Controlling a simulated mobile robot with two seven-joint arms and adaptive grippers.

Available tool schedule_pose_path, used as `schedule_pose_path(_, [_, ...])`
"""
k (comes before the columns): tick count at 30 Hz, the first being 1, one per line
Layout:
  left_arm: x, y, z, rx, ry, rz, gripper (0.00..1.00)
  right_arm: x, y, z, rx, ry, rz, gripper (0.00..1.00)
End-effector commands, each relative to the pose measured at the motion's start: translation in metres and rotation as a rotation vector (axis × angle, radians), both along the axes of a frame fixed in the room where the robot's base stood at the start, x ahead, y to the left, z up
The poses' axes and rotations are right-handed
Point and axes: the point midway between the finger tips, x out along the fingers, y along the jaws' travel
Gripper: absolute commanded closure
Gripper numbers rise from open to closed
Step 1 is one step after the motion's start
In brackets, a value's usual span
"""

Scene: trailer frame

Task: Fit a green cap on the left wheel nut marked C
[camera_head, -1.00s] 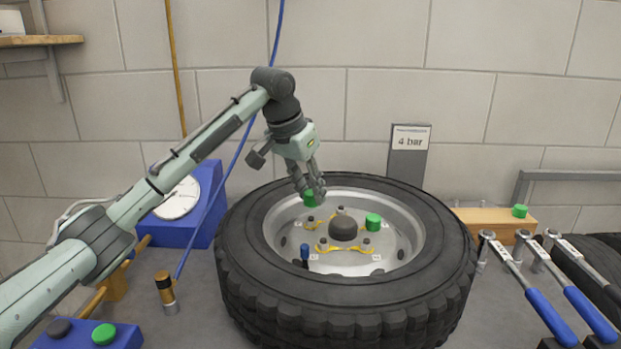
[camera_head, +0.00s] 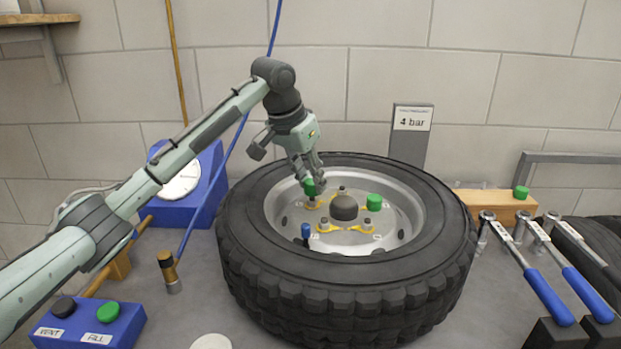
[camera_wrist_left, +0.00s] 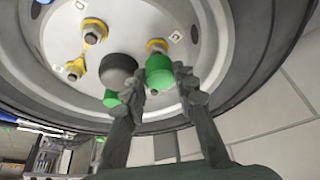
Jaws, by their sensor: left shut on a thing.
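My left gripper (camera_head: 314,184) is shut on a green cap (camera_head: 309,188), just above a left-hand wheel nut (camera_head: 312,203) with a yellow pointer. In the left wrist view the held cap (camera_wrist_left: 160,77) sits between the fingertips and partly overlaps a nut (camera_wrist_left: 156,46) beside a small letter label (camera_wrist_left: 177,37), too small to read surely. I cannot tell whether cap and nut touch. A second green cap (camera_head: 374,202) sits at the right of the dark hub (camera_head: 344,207). Other bare nuts (camera_head: 324,224) have yellow pointers. My right gripper is out of view.
The tyre (camera_head: 245,265) lies flat around the rim. A blue gauge box (camera_head: 205,185) stands behind left, and a blue button box (camera_head: 90,325) in front left. Another green cap (camera_head: 521,192) stands on a wooden block (camera_head: 490,204). Blue-handled wrenches (camera_head: 548,298) lie right.

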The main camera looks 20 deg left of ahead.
Motion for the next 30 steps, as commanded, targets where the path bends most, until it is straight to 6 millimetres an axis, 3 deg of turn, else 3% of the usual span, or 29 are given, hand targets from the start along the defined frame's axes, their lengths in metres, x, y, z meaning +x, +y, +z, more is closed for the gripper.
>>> schedule_pose_path(17, [0.0, 0.0, -0.018, 0.0, 0.0, 0.0, 0.84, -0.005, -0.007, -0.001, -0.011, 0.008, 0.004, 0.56])
schedule_pose_path(30, [0.0, 0.0, -0.03, 0.0, 0.0, 0.0, 0.84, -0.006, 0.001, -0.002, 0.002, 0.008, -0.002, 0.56])
